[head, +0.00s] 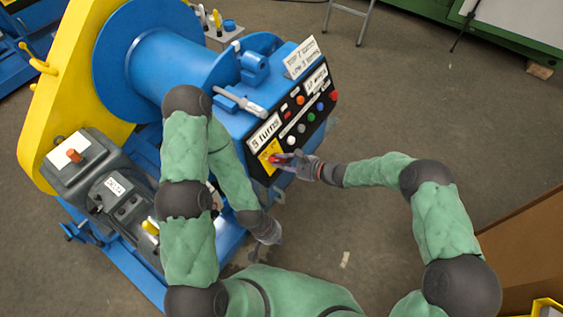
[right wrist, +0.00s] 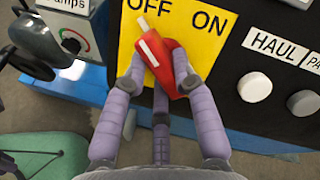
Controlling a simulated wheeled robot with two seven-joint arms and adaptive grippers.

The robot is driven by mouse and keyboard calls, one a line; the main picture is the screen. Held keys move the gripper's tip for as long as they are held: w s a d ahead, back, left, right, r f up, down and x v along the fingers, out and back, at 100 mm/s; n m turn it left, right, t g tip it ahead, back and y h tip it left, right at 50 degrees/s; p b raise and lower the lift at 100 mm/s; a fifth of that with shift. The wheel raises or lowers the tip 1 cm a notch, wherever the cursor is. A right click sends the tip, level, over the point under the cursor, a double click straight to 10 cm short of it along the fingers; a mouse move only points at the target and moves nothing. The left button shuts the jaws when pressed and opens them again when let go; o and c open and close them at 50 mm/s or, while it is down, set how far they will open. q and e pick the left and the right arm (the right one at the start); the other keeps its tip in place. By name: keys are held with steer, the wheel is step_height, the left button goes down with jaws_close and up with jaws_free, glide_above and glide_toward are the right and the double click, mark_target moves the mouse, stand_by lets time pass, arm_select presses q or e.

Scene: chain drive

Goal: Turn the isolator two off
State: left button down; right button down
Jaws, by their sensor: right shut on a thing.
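A red isolator handle (right wrist: 180,72) with a white stripe sits on a yellow plate (right wrist: 228,47) marked OFF and ON. The handle is tilted, its narrow striped end pointing up and left toward OFF. It also shows in the head view (head: 275,159) on the front panel of the blue machine. My right gripper (right wrist: 163,78) is shut on the handle, its purple-grey fingers on either side. No number for the isolator can be read. My left gripper (head: 277,238) hangs low in front of the machine, apart from the panel; its fingers are too small to judge.
An amps dial (right wrist: 73,42) is at the left. The blue drum (head: 170,62), yellow guard (head: 62,75) and grey motor box (head: 88,160) stand left.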

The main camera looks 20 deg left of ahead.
steer(key=c, duration=1)
jaws_free()
steer(key=v, duration=1.2)
